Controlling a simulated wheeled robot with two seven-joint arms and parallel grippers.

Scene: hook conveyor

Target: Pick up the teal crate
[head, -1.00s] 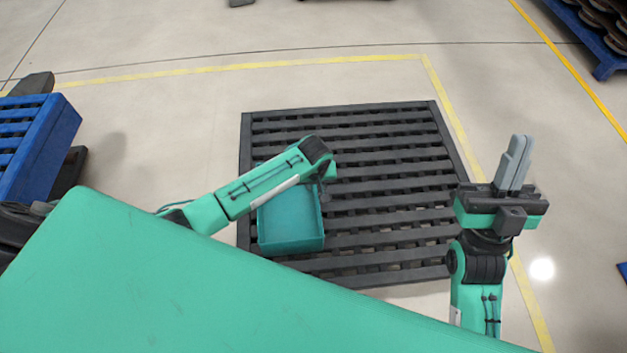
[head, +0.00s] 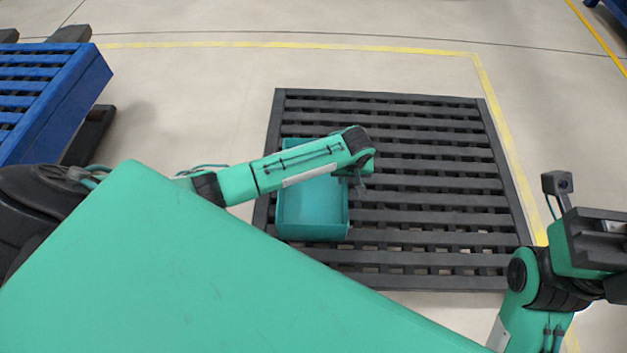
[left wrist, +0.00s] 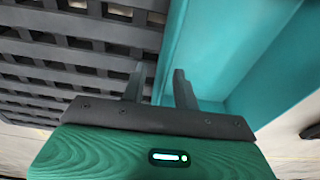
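The teal crate (head: 312,212) stands upright on the dark slatted pallet (head: 430,220), near its left side. It is open at the top and my left forearm hides its far part. My left gripper (head: 360,187) is at the crate's right side in the head view. In the left wrist view my left gripper (left wrist: 160,85) is open, with one finger on each side of a wall of the crate (left wrist: 225,45). A gap shows between the outer finger and the wall. My right gripper (head: 597,242) is at the right edge of the head view, its fingers not visible.
A blue slatted pallet (head: 50,95) stands at the left. A yellow floor line (head: 300,45) runs behind and to the right of the dark pallet. The dark pallet's right part is bare. Another blue object (head: 607,8) shows at the top right corner.

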